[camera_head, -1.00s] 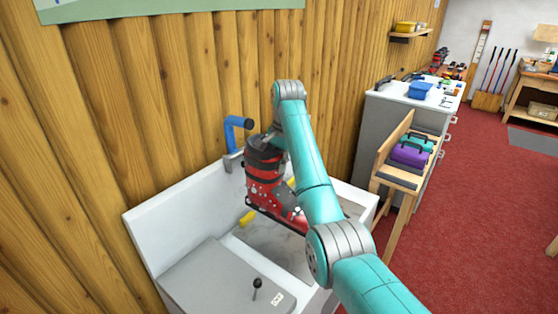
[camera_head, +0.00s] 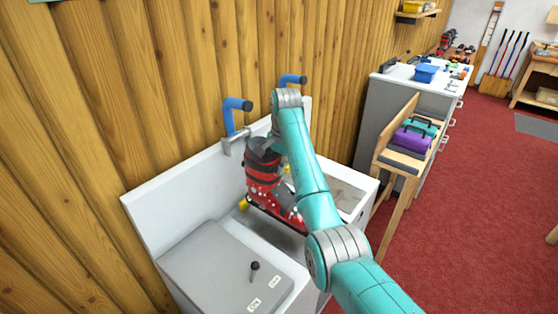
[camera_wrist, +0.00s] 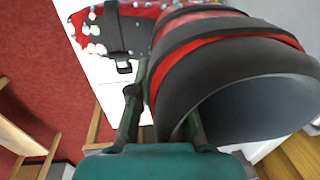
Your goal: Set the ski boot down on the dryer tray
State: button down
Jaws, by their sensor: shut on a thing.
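The ski boot (camera_head: 265,186) is red and black with pale buckles. In the head view it is upright above the white dryer unit, its toe pointing to the lower right. In the wrist view the boot's dark cuff (camera_wrist: 245,85) fills the right side. My gripper (camera_wrist: 160,125) is shut on the boot at its cuff; in the head view the gripper is mostly hidden behind my arm.
Two blue dryer pipes (camera_head: 235,114) stand at the back by the wooden wall. A grey panel (camera_head: 232,272) with a black lever (camera_head: 254,267) lies at the front left.

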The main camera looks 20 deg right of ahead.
aim_at(276, 179)
jog(key=shift+f, duration=2.7)
jog(key=shift+w+a, duration=0.15)
jog(key=shift+a, duration=0.1)
jog(key=shift+f, duration=0.2)
